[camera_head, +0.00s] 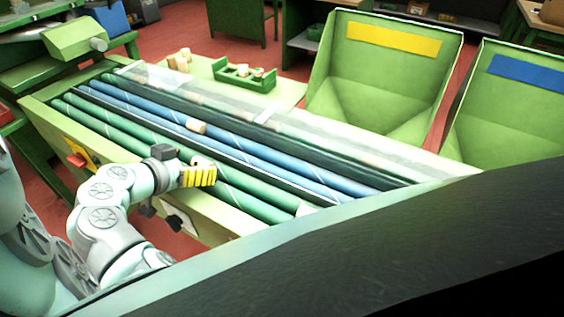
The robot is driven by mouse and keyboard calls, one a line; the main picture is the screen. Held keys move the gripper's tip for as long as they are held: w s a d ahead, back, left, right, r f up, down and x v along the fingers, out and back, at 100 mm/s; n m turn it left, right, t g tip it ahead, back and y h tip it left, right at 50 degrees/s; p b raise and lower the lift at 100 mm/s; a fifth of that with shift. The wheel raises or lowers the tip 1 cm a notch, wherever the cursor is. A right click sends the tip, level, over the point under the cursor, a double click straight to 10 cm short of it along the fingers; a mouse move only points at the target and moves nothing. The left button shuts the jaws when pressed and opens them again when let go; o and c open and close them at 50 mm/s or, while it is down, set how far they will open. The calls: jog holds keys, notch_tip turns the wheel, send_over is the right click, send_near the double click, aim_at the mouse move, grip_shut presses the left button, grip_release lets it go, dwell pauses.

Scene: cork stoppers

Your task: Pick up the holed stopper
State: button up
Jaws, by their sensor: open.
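A pale cork stopper (196,126) lies on the blue rollers near the middle of the machine. Another cork-coloured piece (305,210) lies at the near right end of the green rollers. I cannot tell at this size which stopper has a hole. My gripper (207,174), with yellow-ridged fingers, is over the near green rollers, below and slightly right of the middle stopper in the picture and apart from it. It is open, and I see nothing held in it.
Several corks (180,60) stand at the machine's back left. A green tray (245,78) holds more pieces. A clear cover (290,122) runs along the far rollers. Two green bins, one with a yellow label (385,85) and one with a blue label (520,95), stand behind.

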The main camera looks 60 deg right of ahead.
jog(key=shift+x, duration=1.4)
jog(key=shift+c, duration=0.4)
jog(key=c, duration=0.8)
